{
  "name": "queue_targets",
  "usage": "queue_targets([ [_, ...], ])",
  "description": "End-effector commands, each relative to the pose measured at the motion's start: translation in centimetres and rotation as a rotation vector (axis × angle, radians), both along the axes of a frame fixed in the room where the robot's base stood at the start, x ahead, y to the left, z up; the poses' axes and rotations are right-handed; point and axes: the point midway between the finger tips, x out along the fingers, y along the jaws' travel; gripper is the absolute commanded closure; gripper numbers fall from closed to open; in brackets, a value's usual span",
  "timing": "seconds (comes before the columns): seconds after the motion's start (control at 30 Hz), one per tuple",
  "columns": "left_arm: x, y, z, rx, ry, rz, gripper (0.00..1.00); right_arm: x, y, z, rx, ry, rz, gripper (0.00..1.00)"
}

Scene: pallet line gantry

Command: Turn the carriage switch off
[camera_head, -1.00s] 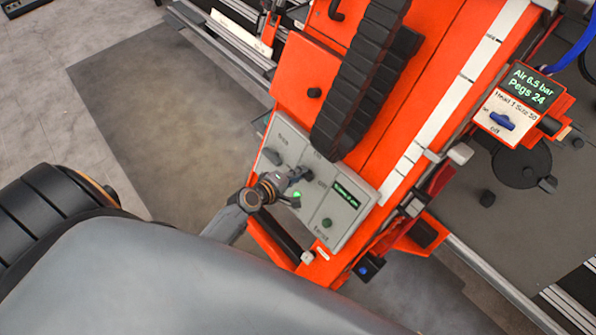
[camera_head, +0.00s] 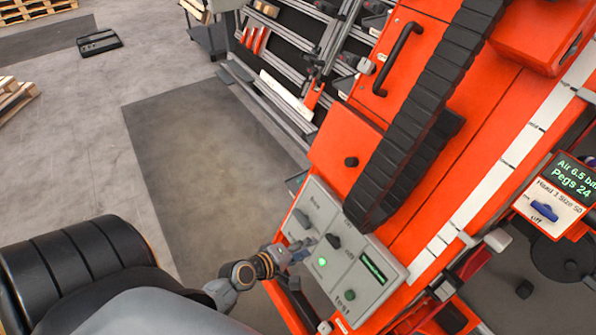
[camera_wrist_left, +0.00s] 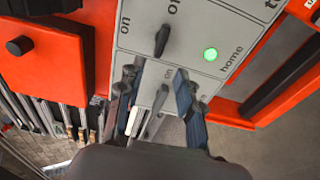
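A grey control panel (camera_head: 345,262) is set on the orange machine. It bears a dark switch (camera_head: 333,241) in its middle and another dark lever (camera_head: 302,217) at its upper left. I cannot read which one is labelled carriage. My left gripper (camera_head: 300,249) is at the panel's lower left edge. In the left wrist view its two fingers (camera_wrist_left: 157,78) are apart, with a dark switch lever (camera_wrist_left: 160,97) seen between them. I cannot tell whether they touch it. The middle dark switch (camera_wrist_left: 162,40) is beyond the fingertips. My right gripper is not in view.
A lit green lamp (camera_head: 322,261), a green button (camera_head: 350,294) and a small display (camera_head: 373,266) are on the panel. A black cable chain (camera_head: 425,115) rises just above it. A blue switch (camera_head: 544,211) sits on a separate box at the right.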

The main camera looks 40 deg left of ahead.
Motion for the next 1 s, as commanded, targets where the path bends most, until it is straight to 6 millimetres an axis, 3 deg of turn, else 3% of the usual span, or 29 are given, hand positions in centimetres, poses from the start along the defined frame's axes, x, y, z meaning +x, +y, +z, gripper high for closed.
queue_targets([
  [0.1, -1.6, 0.4, 0.8, 0.002, 0.001, 0.000, 0.64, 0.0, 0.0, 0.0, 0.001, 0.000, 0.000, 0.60],
  [0.27, -2.6, 0.6, 1.4, 0.000, 0.000, 0.000, 0.64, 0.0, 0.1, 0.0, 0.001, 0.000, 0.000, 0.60],
  [0.83, -2.7, 0.6, 1.5, 0.000, -0.001, 0.000, 0.64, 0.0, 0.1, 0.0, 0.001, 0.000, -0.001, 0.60],
  [0.93, -2.9, 0.7, 0.4, 0.019, 0.016, -0.005, 0.64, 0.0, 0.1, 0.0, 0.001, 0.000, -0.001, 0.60],
  [1.0, -3.5, 0.6, -1.5, 0.061, 0.047, -0.019, 0.64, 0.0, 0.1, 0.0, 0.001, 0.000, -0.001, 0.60],
])
